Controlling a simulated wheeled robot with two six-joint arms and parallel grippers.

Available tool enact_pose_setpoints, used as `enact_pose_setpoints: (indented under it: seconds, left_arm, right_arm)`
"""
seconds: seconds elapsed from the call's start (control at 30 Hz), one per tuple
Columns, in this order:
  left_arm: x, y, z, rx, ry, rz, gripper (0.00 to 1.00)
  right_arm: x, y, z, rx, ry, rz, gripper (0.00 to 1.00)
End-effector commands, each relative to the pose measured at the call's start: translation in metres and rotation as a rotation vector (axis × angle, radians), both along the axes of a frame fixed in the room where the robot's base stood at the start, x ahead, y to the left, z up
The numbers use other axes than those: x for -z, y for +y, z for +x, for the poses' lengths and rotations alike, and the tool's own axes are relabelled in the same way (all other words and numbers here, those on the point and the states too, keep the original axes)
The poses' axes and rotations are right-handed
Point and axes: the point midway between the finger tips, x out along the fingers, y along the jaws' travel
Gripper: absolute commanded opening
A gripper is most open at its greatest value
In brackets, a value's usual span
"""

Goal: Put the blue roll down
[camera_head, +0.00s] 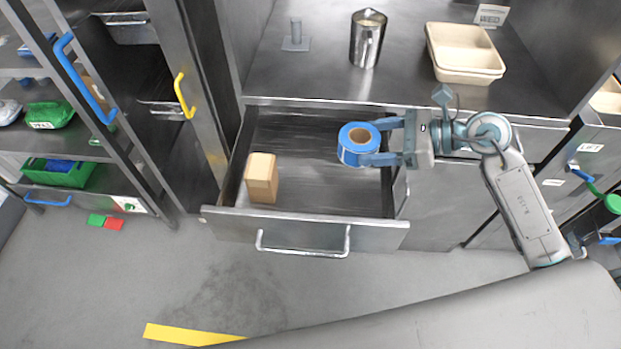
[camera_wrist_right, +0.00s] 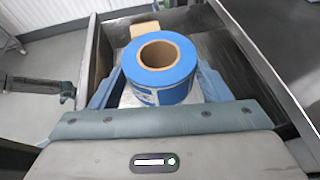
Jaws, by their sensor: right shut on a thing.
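The blue roll (camera_head: 352,154) has a brown cardboard core and is held between the fingers of my right gripper (camera_head: 378,142). The gripper is shut on it over the right part of the open drawer (camera_head: 312,228). In the right wrist view the roll (camera_wrist_right: 158,78) sits between the two blue-grey fingers, core facing up. I cannot tell whether its underside touches the drawer floor. My left gripper is not in view.
A tan box (camera_head: 262,177) stands at the left in the drawer; the drawer floor between it and the roll is clear. The counter above holds a metal canister (camera_head: 367,38), a beige tray (camera_head: 463,75) and a small metal stand (camera_head: 296,42).

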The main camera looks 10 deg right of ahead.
Motion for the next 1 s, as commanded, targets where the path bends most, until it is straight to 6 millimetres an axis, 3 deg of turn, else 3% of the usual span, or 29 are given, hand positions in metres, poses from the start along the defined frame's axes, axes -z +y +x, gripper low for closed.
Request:
enact_pose_setpoints:
  seconds: [0.17,0.4,0.73,1.0]
  left_arm:
    - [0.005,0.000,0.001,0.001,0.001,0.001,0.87]
    - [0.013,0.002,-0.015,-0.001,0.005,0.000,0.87]
    - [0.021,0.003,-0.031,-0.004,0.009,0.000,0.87]
    - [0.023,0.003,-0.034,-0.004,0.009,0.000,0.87]
  right_arm:
    - [0.011,-0.003,-0.004,-0.050,0.002,0.006,0.45]
    - [0.051,-0.002,-0.004,-0.051,0.002,0.007,0.45]
    - [0.090,-0.002,-0.004,-0.049,0.002,0.006,0.45]
    - [0.098,-0.002,-0.004,-0.051,-0.003,0.004,0.45]
